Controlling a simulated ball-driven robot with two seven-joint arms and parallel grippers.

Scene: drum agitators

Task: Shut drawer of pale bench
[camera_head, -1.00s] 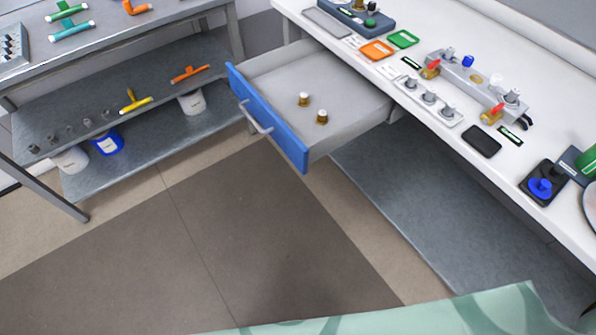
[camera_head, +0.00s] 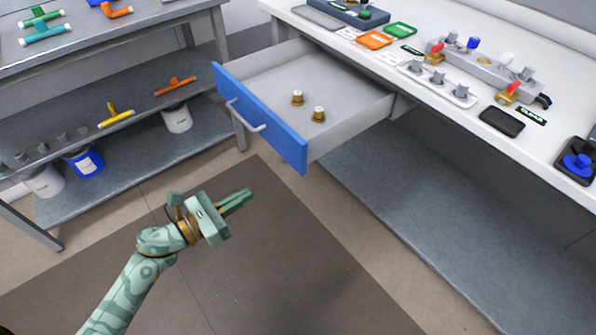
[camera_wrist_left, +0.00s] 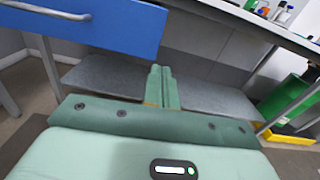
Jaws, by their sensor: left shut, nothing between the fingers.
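The pale bench (camera_head: 545,140) has a white top and runs along the right. Its drawer stands pulled out, with a blue front (camera_head: 262,118), a silver handle (camera_head: 246,116) and a grey inside. Two brass-and-white fittings (camera_head: 297,97) (camera_head: 318,114) stand on the drawer floor. My left gripper (camera_head: 249,193) is shut and empty, below and in front of the drawer front, apart from it. In the left wrist view the blue drawer front (camera_wrist_left: 115,25) shows at upper left, beyond the shut fingers (camera_wrist_left: 161,75). My right gripper is not in view.
A grey metal shelf bench (camera_head: 110,60) with pipe fittings and buckets stands at the left. Under the pale bench is a low grey shelf (camera_head: 430,185). Many small parts lie on the white top. The dark floor mat (camera_head: 290,270) is clear.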

